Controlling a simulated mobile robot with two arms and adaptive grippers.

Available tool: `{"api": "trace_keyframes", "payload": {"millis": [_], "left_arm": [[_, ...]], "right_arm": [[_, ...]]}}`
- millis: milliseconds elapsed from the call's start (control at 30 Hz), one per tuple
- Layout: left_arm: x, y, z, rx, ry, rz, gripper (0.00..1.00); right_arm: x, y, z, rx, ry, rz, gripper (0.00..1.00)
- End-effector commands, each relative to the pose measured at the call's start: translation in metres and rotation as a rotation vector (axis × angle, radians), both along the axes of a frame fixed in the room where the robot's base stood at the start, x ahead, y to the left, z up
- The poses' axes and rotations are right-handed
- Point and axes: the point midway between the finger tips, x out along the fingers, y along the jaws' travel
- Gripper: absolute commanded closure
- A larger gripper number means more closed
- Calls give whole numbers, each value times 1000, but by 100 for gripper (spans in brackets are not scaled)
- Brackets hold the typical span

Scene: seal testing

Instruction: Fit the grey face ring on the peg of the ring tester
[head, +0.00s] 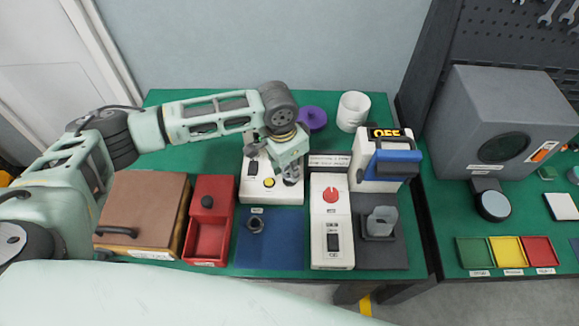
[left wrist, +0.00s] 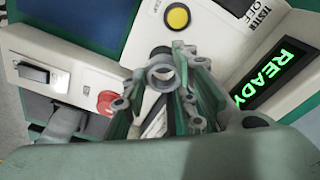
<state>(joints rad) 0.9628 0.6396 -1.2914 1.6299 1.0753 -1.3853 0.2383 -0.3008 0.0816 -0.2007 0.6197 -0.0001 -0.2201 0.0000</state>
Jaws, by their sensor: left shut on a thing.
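The grey face ring (left wrist: 161,75) is held between the fingertips of my left gripper (left wrist: 165,88), its opening facing the wrist camera. In the head view my left gripper (head: 290,172) is over the right part of the white ring tester (head: 252,192), which has a yellow button (head: 269,182). The tester's panel and yellow button (left wrist: 178,17) also show in the left wrist view. A dark round part, possibly the peg, shows just behind the ring's far edge; I cannot tell whether the ring touches it. My right gripper is not in view.
A white box with a red knob (head: 331,195) stands right of the tester. A blue mat (head: 283,250) with a dark nut-like part (head: 255,226) lies in front. A red bin (head: 207,240) and brown box (head: 140,205) stand left. A display reading READY (left wrist: 270,73) is close right.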

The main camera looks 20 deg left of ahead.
Motion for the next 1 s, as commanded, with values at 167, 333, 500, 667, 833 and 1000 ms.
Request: {"api": "trace_keyframes", "payload": {"millis": [167, 333, 500, 667, 833, 1000], "left_arm": [[0, 0, -4, 0, 0, 0, 100], [0, 0, -7, 0, 0, 1, 100], [0, 0, -11, 0, 0, 1, 100], [0, 0, -13, -1, -1, 1, 70], [0, 0, -13, 0, 0, 1, 55], [0, 0, -13, 0, 0, 0, 52]], "right_arm": [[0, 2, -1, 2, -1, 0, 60], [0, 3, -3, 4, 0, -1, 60], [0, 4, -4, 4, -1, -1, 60], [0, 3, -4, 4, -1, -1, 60], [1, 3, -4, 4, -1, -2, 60], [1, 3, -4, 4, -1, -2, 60]]}}
